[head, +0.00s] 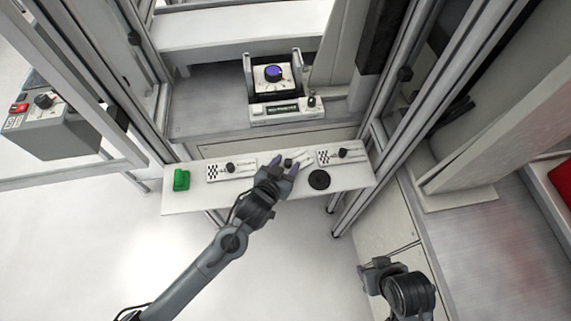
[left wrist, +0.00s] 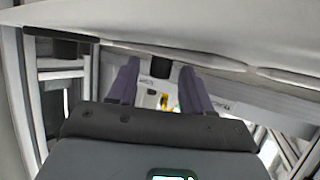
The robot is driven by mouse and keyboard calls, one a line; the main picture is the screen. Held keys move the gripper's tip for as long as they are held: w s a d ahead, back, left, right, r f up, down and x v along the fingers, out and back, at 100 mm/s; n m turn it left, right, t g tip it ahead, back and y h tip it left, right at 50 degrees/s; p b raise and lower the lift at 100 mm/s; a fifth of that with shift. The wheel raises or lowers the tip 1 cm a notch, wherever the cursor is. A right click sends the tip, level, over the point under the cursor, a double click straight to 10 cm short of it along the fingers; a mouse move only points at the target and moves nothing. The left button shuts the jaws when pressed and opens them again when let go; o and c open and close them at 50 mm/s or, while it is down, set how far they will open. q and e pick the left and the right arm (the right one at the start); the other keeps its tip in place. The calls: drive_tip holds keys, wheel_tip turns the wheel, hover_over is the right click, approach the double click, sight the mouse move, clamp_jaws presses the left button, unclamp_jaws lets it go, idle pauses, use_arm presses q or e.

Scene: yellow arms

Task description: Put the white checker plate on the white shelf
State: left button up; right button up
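The white shelf (head: 192,199) is a long narrow board across the middle of the head view. A white checker plate (head: 213,173) with a black knob lies on its left half, and another checker plate (head: 326,157) lies at its right end. A third white piece (head: 303,156) with a dark knob is between them, partly hidden by my left gripper (head: 286,163). That gripper's purple fingers are apart over the shelf; they also show apart in the left wrist view (left wrist: 157,90), with nothing clearly held. My right gripper (head: 371,270) is low on the right, its fingers unclear.
A green block (head: 181,180) sits at the shelf's left end and a black disc (head: 319,179) near its front right. Behind is a holder with a blue-topped dial (head: 274,73). Metal frame posts stand on both sides. A grey box (head: 60,130) is at far left.

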use_arm(q)
drive_tip(key=shift+s+r, duration=0.1)
drive_tip(key=shift+r, duration=0.1)
drive_tip(key=shift+s+a+r, duration=0.1)
drive_tip(key=shift+s+r, duration=0.1)
drive_tip(key=shift+s, duration=0.1)
drive_tip(key=p+v, duration=0.3)
drive_tip(key=v, duration=0.7)
drive_tip(key=s+a+f+n+g+y, duration=0.1)
drive_tip(key=s+a+f+g+y, duration=0.1)
drive_tip(key=s+a, duration=0.7)
drive_tip(key=s+a+f+n+g+y, duration=0.2)
drive_tip(key=s+a+f+g+y, duration=0.1)
drive_tip(key=s+a+g, duration=0.3)
drive_tip(key=s+a+f, duration=0.1)
drive_tip(key=s+a, duration=0.1)
drive_tip(key=s, duration=0.1)
drive_tip(key=shift+s+a+g, duration=0.3)
drive_tip(key=shift+s+a, duration=0.05)
drive_tip(key=shift+a, duration=0.05)
drive_tip(key=shift+r, duration=0.2)
